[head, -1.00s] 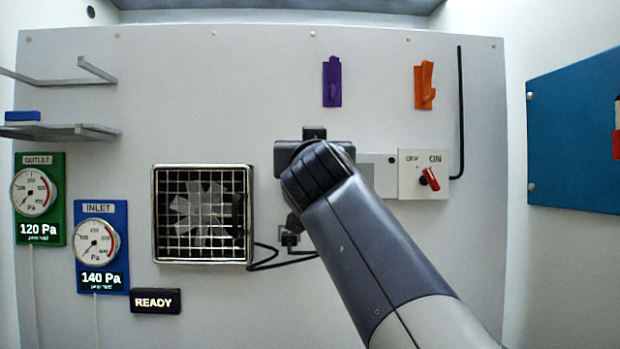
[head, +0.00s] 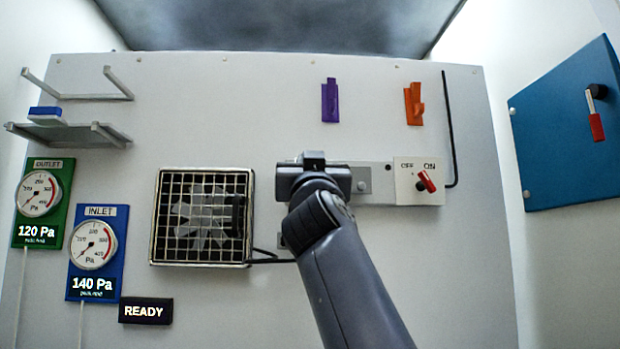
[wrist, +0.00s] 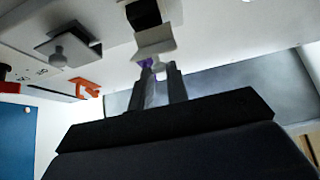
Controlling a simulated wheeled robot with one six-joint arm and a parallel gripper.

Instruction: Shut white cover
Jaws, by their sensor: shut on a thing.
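In the wrist view a white cover (wrist: 154,43) hangs from the panel beside a black opening (wrist: 143,13), and it looks tilted away from it. My gripper (wrist: 161,74) has its two grey fingers closed just below the cover, on a pale piece that appears to be part of it. In the head view my gripper (head: 312,172) is against the panel, right of the fan grille. There its fingertips and the white cover are hidden behind my wrist.
Right of my gripper are a grey plate with a round knob (head: 363,186) and a red-handled OFF/ON switch (head: 426,181). A purple clip (head: 329,101) and an orange clip (head: 413,104) are above. The fan grille (head: 202,217) is left. A blue panel (head: 565,135) stands far right.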

